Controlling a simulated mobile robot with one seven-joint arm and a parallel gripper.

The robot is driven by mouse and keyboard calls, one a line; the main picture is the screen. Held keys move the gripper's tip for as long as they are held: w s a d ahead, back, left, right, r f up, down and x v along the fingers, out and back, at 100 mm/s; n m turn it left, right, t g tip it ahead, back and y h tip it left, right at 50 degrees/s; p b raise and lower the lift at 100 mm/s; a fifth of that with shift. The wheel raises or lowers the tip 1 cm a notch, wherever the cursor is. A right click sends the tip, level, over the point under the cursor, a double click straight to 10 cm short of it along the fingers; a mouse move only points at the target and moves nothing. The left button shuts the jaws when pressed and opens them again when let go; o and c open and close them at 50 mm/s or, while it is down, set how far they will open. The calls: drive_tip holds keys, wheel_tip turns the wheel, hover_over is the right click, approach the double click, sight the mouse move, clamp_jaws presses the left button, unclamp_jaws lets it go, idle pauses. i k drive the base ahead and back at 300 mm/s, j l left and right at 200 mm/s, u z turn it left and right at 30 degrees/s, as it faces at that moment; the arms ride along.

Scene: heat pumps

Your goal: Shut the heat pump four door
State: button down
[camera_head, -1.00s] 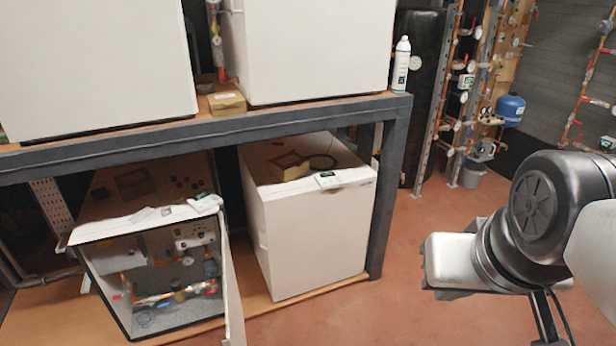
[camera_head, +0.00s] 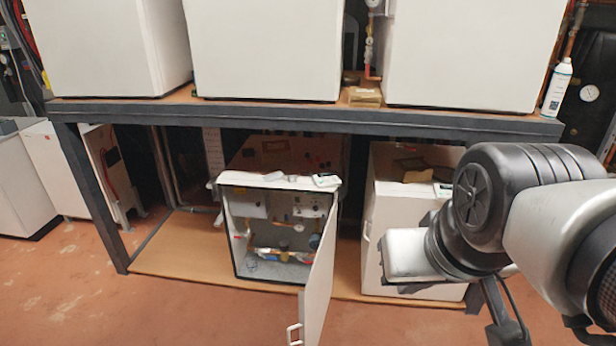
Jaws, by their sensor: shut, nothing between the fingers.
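A white heat pump cabinet (camera_head: 227,182) stands open on the lower shelf, below the middle of the rack. It is the only one I see with an open door; no number is legible. Its door (camera_head: 319,277) joins the cabinet's right edge and is swung wide out toward me, past the shelf front. The door's white handle (camera_head: 294,334) is low on its free edge. Pipes, valves and a gauge show inside. My arm (camera_head: 475,200) fills the right side, well right of the door and apart from it. I cannot make out my gripper's fingers.
A second lower heat pump (camera_head: 375,225) stands right of the open one, partly behind my arm. A dark steel beam (camera_head: 300,118) runs above both, with white units on top. A rack leg (camera_head: 92,200) stands at left. Red floor (camera_head: 190,310) is clear at front left.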

sight(314, 302)
drive_tip(key=i+l+u, duration=0.3)
drive_tip(key=u, duration=0.15)
drive_tip(key=i+l+u, duration=0.15)
drive_tip(key=l, duration=0.15)
drive_tip(key=i+l+u, duration=0.15)
drive_tip(key=l, duration=0.15)
drive_tip(key=i+j+u, duration=0.15)
